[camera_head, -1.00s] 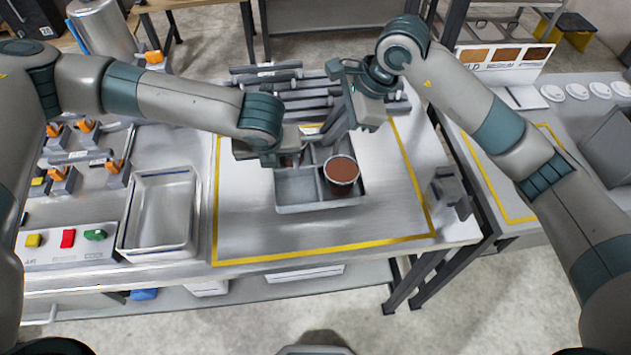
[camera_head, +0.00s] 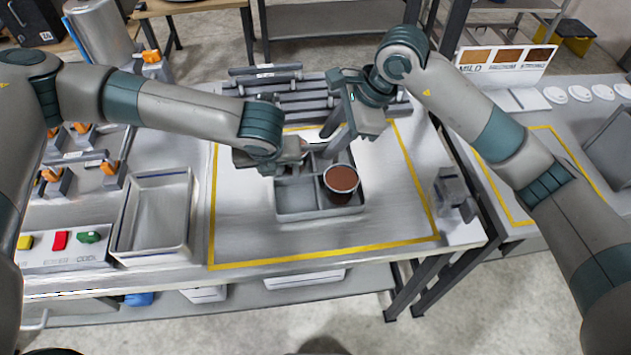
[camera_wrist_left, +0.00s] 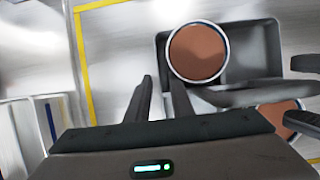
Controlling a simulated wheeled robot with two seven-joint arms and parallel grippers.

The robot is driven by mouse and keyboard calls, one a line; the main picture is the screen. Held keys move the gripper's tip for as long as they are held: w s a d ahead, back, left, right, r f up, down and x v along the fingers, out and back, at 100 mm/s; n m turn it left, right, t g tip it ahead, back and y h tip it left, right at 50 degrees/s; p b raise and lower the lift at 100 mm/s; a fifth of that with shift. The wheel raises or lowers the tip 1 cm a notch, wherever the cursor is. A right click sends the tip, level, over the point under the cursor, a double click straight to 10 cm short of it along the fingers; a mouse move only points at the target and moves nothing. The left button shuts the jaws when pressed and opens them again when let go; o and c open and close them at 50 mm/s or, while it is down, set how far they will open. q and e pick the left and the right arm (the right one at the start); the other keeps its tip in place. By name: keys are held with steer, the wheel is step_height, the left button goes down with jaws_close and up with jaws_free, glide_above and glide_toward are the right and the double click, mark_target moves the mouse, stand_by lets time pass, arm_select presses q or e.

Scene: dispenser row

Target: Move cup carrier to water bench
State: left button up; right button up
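The cup carrier is a grey tray (camera_head: 296,200) with compartments, standing on the metal bench inside a yellow outline. A white-rimmed cup with brown contents (camera_head: 341,180) sits in its front right compartment. The carrier's back is partly hidden.
An empty metal tray (camera_head: 155,215) and a button panel (camera_head: 62,246) lie to the left. Grey rails (camera_head: 270,88) stand behind the carrier. A dark grey fixture (camera_head: 452,190) is at the bench's right corner. Across a gap, another bench (camera_head: 560,100) carries white lids and a sign.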

arm_select(q)
steer(key=shift+r, duration=0.1)
steer(key=v, duration=1.1)
steer(key=shift+s+r, duration=0.25)
steer(key=shift+r, duration=0.1)
arm_select(e)
steer(key=v, duration=1.2)
steer(key=shift+f, duration=0.1)
stand_by(0.3)
